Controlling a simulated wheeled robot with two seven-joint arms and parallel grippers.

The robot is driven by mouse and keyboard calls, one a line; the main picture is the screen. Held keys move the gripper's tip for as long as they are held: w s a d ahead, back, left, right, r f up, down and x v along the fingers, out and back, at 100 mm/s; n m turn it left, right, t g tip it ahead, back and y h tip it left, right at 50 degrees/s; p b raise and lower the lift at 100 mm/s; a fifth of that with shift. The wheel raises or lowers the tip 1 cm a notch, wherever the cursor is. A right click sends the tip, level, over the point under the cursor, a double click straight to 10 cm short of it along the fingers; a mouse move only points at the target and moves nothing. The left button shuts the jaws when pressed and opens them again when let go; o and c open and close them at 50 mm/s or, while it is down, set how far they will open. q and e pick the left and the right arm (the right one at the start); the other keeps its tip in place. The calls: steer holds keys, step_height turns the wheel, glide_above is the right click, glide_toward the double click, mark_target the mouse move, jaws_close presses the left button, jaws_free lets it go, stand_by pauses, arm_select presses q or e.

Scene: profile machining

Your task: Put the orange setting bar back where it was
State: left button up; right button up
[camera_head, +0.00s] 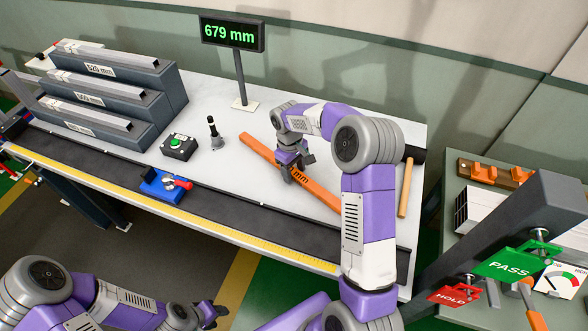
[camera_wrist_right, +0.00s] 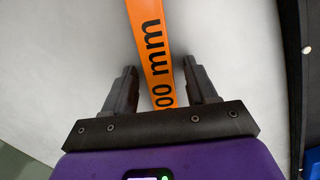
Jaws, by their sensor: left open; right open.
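The orange setting bar (camera_head: 258,155) lies flat and slantwise on the light bench top, with black "mm" lettering on it. My right gripper (camera_head: 292,172) is over the middle of the bar and hides part of it. In the right wrist view the bar (camera_wrist_right: 150,45) runs between the two open fingers of that gripper (camera_wrist_right: 162,88), with a gap at each side; its printing reads "00 mm". My left gripper (camera_head: 214,312) is open and empty, low in the head view, in front of the bench.
A blue stop with a red lever (camera_head: 163,186) sits on the dark rail. A green-button box (camera_head: 180,146), a black-handled tool (camera_head: 214,132), a hammer (camera_head: 405,187) and a "679 mm" display (camera_head: 232,33) stand around. A stepped rack (camera_head: 115,95) is left; a cart with orange cradles (camera_head: 485,172) is right.

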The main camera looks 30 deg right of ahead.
step_height(320, 180, up, 12)
steer(key=w+p, duration=0.1)
steer(key=p, duration=0.1)
steer(key=shift+w+a+p, duration=0.2)
steer(key=shift+a+p, duration=0.05)
steer(key=shift+p, duration=0.15)
steer(key=shift+r, duration=0.1)
